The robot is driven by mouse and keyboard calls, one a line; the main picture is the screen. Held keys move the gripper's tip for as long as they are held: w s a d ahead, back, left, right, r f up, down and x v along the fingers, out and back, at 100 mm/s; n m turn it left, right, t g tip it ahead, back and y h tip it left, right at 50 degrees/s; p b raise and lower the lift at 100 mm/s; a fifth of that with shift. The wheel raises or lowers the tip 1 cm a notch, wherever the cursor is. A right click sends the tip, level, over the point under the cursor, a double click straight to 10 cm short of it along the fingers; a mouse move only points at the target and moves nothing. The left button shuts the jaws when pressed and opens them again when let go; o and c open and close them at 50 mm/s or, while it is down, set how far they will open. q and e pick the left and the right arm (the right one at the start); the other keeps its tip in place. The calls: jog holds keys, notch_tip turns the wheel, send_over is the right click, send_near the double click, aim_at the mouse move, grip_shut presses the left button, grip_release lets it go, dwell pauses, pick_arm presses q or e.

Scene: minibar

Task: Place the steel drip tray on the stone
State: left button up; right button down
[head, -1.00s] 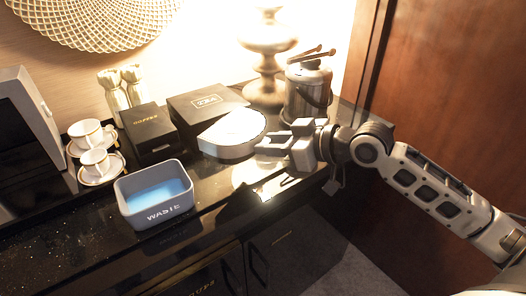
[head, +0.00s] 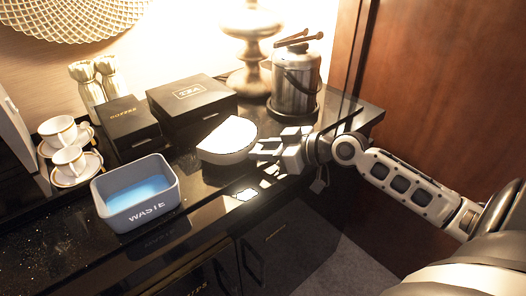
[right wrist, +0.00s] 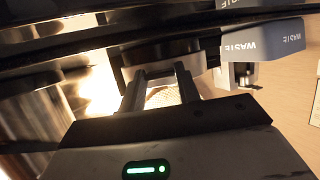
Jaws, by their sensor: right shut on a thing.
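The steel drip tray (head: 227,136) shows in the head view as a bright, pale half-round piece with a low rim wall. It is in front of the tea box, over the black polished stone counter (head: 215,205). My right gripper (head: 259,151) is shut on the tray's right end. In the right wrist view the two dark fingers (right wrist: 159,90) point up at a grey curved piece, which looks like the tray. I cannot tell whether the tray touches the stone or is slightly above it. My left gripper is in neither view.
A grey waste bin (head: 137,193) stands at front left. The tea box (head: 190,103) and coffee box (head: 130,127) stand behind the tray. A steel ice bucket (head: 295,82) with tongs is at back right. Cups on saucers (head: 70,160) are left. The counter's front strip is clear.

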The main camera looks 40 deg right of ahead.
jog(key=c, duration=1)
grip_release()
jog(key=shift+f, duration=0.1)
jog(key=shift+s, duration=0.1)
jog(key=b+v, duration=0.1)
jog(key=v, duration=1.1)
jog(key=s+a+f+m+g+h, duration=0.1)
jog(key=s+a+f+m+h, duration=0.15)
jog(key=f, duration=0.75)
jog(key=s+a+f+m+g+h, duration=0.15)
jog(key=a+f, duration=0.25)
jog(key=f, duration=0.7)
jog(key=shift+n+t+y, duration=0.35)
jog(key=shift+n+y, duration=0.05)
jog(key=shift+n, duration=0.2)
jog(key=s+a+f, duration=0.1)
jog(key=a, duration=0.4)
jog(key=s+a+f, duration=0.1)
jog(key=a+f, duration=0.1)
jog(key=a, duration=0.3)
jog(key=s+a+f, duration=0.1)
jog(key=a, duration=0.4)
jog(key=shift+s+a+f, duration=0.2)
jog(key=shift+a+f, duration=0.2)
